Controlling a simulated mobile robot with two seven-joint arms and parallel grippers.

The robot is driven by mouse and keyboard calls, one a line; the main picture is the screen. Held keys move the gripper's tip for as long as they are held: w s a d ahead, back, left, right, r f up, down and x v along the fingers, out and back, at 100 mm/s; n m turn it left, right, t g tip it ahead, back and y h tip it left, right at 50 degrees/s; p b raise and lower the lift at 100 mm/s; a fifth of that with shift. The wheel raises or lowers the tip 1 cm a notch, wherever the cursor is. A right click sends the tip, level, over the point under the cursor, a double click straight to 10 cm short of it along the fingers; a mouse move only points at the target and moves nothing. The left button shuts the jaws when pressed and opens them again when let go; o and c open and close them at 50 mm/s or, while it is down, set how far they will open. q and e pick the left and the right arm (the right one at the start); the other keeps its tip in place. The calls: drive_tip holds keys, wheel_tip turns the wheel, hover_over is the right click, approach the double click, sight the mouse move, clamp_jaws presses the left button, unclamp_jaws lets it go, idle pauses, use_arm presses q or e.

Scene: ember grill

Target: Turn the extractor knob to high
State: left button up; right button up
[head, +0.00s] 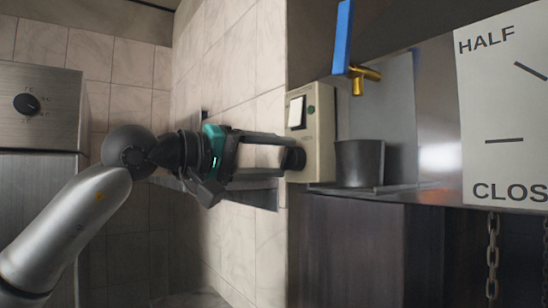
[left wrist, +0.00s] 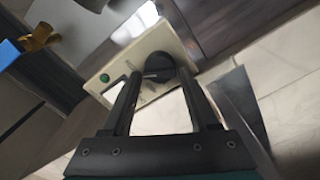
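A cream control box (head: 312,115) with a pale screen, a green button and a black knob (head: 294,158) is on the wall at centre. I take this knob as the extractor knob; its label is not readable. In the left wrist view the round knob (left wrist: 161,66) shows between and just beyond my fingertips. My left gripper (head: 280,152) reaches in from the left, its two fingers spread apart at the knob. I cannot tell whether the fingers touch it. My right gripper is not in view.
A dark cup (head: 360,163) stands on a ledge just right of the box, below a brass valve with a blue handle (head: 342,38). A white HALF/CLOSE sign (head: 505,110) and chains are at the right. A steel appliance (head: 50,125) with another black knob is at the left.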

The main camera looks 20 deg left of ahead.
use_arm(q)
drive_tip(key=o, duration=0.3)
drive_tip(key=b+v, duration=0.4)
drive_tip(key=v, duration=1.1)
drive_tip(key=shift+a, duration=0.15)
